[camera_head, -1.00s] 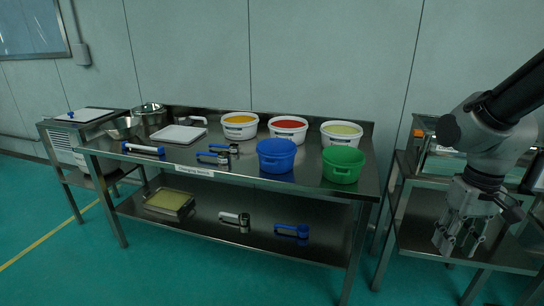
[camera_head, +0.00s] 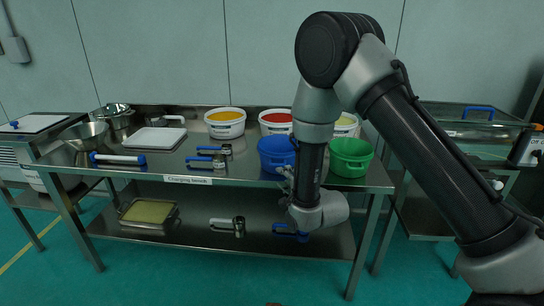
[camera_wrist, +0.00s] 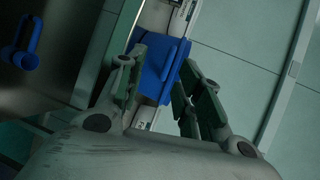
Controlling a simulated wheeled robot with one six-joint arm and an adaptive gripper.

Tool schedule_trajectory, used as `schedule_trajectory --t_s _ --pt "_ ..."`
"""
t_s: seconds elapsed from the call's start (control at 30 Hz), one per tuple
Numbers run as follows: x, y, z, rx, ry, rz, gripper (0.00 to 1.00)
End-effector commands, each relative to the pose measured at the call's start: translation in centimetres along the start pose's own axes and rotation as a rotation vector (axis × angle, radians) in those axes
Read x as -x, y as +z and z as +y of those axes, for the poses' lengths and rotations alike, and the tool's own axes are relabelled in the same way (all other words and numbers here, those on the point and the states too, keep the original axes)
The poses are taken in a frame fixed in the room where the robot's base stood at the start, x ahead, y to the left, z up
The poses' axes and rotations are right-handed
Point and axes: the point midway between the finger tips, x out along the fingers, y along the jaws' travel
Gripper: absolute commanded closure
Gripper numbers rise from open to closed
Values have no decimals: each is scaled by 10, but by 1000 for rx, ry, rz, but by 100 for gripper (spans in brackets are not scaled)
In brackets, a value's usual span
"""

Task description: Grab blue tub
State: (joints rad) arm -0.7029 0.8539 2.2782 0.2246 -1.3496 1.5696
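The blue tub (camera_head: 274,152) stands upright near the front edge of the bench top, left of the green tub (camera_head: 349,157). My arm partly covers its right side in the head view. My gripper (camera_head: 286,178) is small and partly hidden behind my wrist, low at the tub's front. In the wrist view, my gripper (camera_wrist: 162,62) has its fingers spread apart, with the blue tub (camera_wrist: 158,72) in the gap and beyond the fingertips. Nothing is held. I cannot tell whether a finger touches the tub.
The steel bench (camera_head: 130,176) also bears white tubs with yellow (camera_head: 224,123) and red (camera_head: 275,122) contents, a third white tub partly hidden, blue-handled tools and a white tray (camera_head: 154,140). A lower shelf (camera_head: 185,235) lies beneath. A steel stand (camera_head: 420,228) is at the right.

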Motion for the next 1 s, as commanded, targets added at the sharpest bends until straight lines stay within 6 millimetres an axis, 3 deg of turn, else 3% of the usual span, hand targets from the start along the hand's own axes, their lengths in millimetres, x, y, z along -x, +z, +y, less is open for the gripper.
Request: schedule_trajectory --t_s 0.17,0.67,0.93,1.0 --pt "-7 0 -11 -96 -45 -2 64" --pt "-73 0 -16 -96 -42 -2 64" --pt "-78 0 -16 -95 -40 -2 64" --pt "-78 0 -16 -95 -40 -2 75"
